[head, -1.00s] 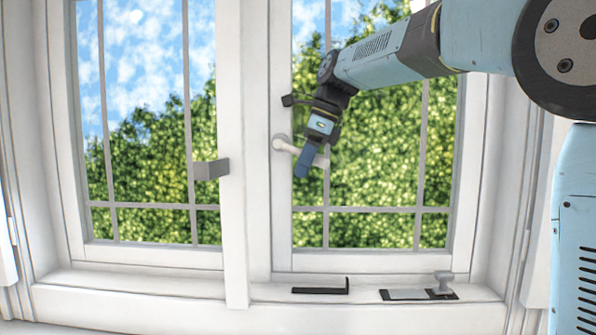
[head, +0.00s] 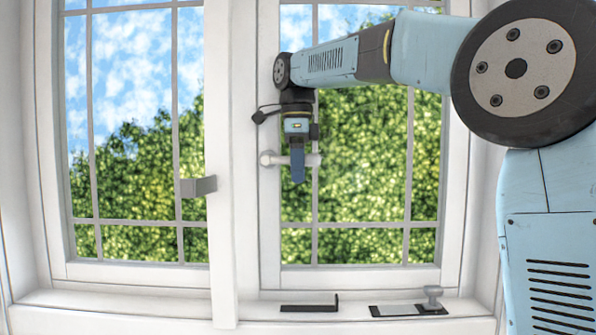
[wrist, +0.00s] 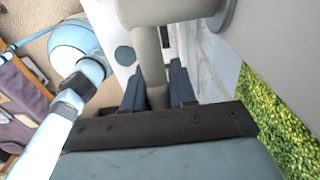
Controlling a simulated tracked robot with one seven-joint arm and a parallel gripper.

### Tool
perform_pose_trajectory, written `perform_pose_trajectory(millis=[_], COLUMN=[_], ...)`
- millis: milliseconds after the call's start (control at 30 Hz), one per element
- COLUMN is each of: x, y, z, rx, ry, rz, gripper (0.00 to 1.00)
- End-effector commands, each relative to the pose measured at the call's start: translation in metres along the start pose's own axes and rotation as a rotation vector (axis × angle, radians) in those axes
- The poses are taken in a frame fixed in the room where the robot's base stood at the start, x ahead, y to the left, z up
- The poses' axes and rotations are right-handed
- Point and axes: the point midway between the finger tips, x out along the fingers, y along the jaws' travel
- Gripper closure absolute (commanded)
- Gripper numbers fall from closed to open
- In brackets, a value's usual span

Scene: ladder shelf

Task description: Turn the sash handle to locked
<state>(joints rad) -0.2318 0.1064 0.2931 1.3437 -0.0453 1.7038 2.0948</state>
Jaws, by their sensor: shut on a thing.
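The sash handle (head: 268,158) is a pale grey lever on the left stile of the right-hand sash. In the head view it points right and lies about level, its free end (head: 315,160) showing past my gripper. My gripper (head: 297,166) hangs down across the lever with its blue fingers shut on it. In the wrist view the pale handle (wrist: 156,45) runs down between the two dark fingers of my gripper (wrist: 156,78). The fingers and my gripper body hide part of the lever.
A grey bracket (head: 198,186) sticks out from the left sash. On the sill lie a black angled piece (head: 310,306) and a dark plate with a grey knob (head: 433,296). The white centre post (head: 222,180) stands left of the handle.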

Motion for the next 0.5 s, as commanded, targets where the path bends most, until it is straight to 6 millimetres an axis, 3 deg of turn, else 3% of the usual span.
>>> perform_pose_trajectory(millis=[200, 233, 400, 500], x=[0.0019, 0.0018, 0.0011, 0.0009], y=[0.0008, 0.0008, 0.0005, 0.0003], z=[0.0018, 0.0018, 0.0012, 0.0009], rx=[-0.004, -0.004, -0.003, -0.002], ry=[0.0, 0.0, -0.001, -0.001], rz=[0.005, 0.005, 0.003, 0.002], gripper=[1.0, 0.71, 0.55, 0.53])
